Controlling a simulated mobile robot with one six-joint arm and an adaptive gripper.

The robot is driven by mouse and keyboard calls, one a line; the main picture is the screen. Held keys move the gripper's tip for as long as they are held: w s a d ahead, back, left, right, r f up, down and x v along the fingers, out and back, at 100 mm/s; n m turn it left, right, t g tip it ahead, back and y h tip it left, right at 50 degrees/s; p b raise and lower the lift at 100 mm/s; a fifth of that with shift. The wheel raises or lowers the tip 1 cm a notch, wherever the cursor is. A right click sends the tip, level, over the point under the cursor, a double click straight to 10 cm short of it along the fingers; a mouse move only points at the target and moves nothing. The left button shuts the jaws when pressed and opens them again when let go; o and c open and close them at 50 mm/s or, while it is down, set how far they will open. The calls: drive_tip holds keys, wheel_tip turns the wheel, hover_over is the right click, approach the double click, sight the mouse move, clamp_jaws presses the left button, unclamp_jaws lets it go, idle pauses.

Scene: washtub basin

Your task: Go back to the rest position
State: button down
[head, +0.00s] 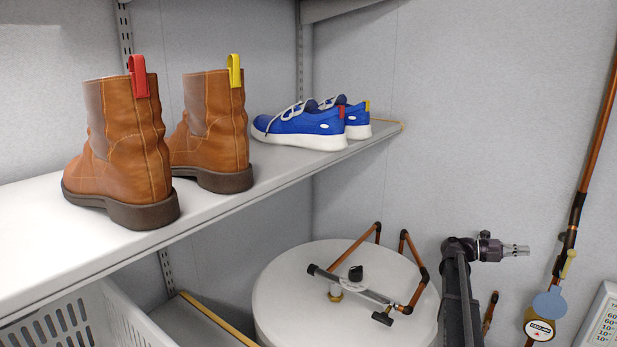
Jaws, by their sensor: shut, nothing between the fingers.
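My gripper (516,250) shows at the lower right in the head view, at the end of my dark arm. It points to the right and its fingers are together, with nothing between them. It hangs in front of the grey wall, to the right of a round white tank lid (275,283). It touches nothing that I can see. The lower part of my arm runs out of the bottom of the picture.
A white shelf (230,207) on the left holds brown boots (122,160) and blue sneakers (302,128). Copper pipes (418,262) and a valve (356,273) rise above the tank lid. A vertical pipe with a round gauge (539,329) stands right of my gripper. A white basket (110,315) is lower left.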

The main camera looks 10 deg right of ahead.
drive_tip(key=shift+f+x, duration=0.25)
drive_tip(key=shift+x, duration=0.9)
drive_tip(key=shift+f+x, duration=0.25)
drive_tip(key=shift+x, duration=0.9)
drive_tip(key=shift+s, duration=0.1)
